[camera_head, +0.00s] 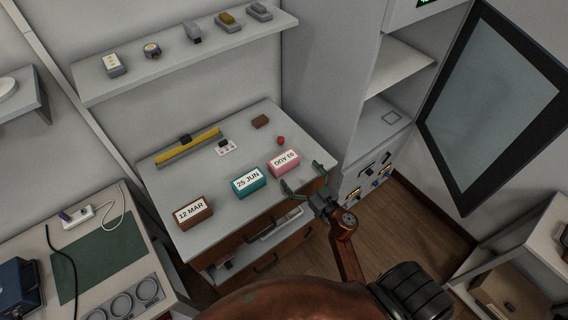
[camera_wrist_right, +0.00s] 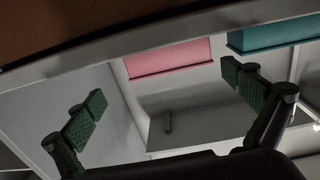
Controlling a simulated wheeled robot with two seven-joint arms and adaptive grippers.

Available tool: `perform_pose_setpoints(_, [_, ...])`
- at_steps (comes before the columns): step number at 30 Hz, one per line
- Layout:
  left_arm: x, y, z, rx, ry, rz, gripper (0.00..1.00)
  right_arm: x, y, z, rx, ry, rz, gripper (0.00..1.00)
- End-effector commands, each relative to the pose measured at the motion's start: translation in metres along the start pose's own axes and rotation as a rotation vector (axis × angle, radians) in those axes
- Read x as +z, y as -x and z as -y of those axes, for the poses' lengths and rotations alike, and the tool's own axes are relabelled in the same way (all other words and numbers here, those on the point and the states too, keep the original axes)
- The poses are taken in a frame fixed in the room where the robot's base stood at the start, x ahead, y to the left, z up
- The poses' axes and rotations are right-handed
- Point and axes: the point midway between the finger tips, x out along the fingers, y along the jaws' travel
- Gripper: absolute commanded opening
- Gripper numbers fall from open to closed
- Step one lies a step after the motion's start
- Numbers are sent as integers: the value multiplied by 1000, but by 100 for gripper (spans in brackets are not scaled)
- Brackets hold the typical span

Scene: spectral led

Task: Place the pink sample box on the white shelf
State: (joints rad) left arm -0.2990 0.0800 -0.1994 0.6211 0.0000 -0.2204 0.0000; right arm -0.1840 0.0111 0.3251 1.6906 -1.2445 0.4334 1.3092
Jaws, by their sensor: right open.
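The pink sample box (camera_head: 284,163), labelled "02 AUG", sits on the grey top of a wooden drawer unit, near its front right edge. It also shows in the right wrist view (camera_wrist_right: 168,58), beyond the fingers. My right gripper (camera_head: 302,178) is open and empty just in front of the box, its fingers spread toward it and apart from it. Its two green-padded fingers also show in the right wrist view (camera_wrist_right: 165,105). A white wall shelf (camera_head: 150,73) hangs above the drawer unit at the back. My left gripper is out of view.
A teal box (camera_head: 249,182) stands left of the pink one, and a brown box (camera_head: 193,212) farther left. Several small items line the wall shelf's back. A tall white cabinet with open shelves (camera_head: 398,75) stands at the right. A dark-framed door panel (camera_head: 495,100) swings out there.

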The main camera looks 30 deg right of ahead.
Motion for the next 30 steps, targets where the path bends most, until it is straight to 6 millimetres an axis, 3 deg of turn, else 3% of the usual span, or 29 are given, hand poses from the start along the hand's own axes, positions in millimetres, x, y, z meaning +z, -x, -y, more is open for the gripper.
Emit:
perform_pose_setpoints(11, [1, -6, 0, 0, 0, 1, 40, 5, -34, 10, -37, -10, 6, 100])
perform_pose_setpoints(21, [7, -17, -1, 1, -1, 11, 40, 6, -77, 14, -37, -9, 6, 100])
perform_pose_setpoints(30, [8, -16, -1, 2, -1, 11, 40, 5, -80, 14, -36, -9, 6, 99])
